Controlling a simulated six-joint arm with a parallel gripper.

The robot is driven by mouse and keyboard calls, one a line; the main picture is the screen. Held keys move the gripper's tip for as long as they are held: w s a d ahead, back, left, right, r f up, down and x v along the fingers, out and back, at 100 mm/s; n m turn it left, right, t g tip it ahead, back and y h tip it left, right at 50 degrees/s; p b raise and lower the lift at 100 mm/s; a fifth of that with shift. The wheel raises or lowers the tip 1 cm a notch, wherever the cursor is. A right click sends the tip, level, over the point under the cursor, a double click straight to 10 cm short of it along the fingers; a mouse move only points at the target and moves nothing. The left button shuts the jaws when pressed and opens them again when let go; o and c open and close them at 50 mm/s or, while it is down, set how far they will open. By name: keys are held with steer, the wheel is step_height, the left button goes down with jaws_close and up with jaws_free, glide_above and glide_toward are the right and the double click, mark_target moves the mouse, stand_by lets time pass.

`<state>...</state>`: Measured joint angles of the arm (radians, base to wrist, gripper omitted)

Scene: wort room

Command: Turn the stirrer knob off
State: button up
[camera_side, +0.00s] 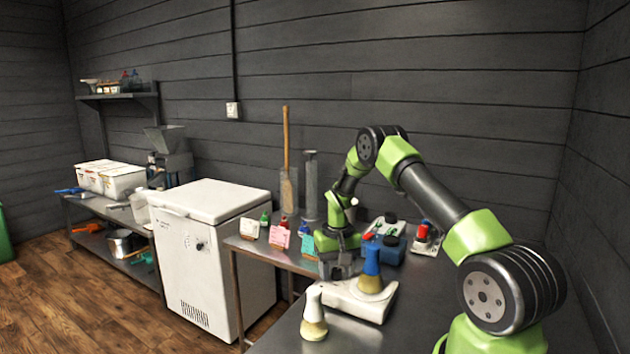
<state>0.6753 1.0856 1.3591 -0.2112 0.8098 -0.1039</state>
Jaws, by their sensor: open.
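The white stirrer (350,303) sits on the metal table near its front edge. A flask with a blue upper part and a yellowish lower part (371,272) stands on the right part of its top. My gripper (337,276) points down at the left rear of the stirrer, close to the flask's left side. It is open with nothing seen between its fingers. I cannot tell whether it touches the stirrer. The stirrer's knob cannot be made out; the gripper may hide it.
A second pale flask (314,316) stands in front of the stirrer, to its left. A blue box (391,250) and a red-topped item (423,232) stand behind it. Small cards (279,237) and bottles line the table's left. A white chest freezer (205,255) stands left of the table.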

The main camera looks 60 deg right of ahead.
mark_target(337, 270)
steer(key=m, duration=0.8)
steer(key=shift+m, duration=0.3)
step_height(337, 270, up, 10)
steer(key=s+a+r+n+t, duration=0.2)
steer(key=a+r+n, duration=0.2)
steer(key=a+r, duration=0.4)
steer(key=s+a+r+n+t, duration=0.2)
steer(key=s+a+r+n, duration=0.1)
steer(key=a+r, duration=0.5)
steer(key=shift+s+a+r+n+t, duration=0.3)
steer(key=shift+a+n, duration=0.2)
steer(key=shift+a, duration=1.15)
steer(key=s+a+n+t+y, duration=0.2)
steer(key=s+a+n, duration=0.3)
steer(key=s, duration=0.5)
steer(key=a, duration=0.2)
steer(key=shift+s+a+n+t, duration=0.2)
steer(key=shift+a+n+t, duration=0.1)
steer(key=shift+a, duration=0.05)
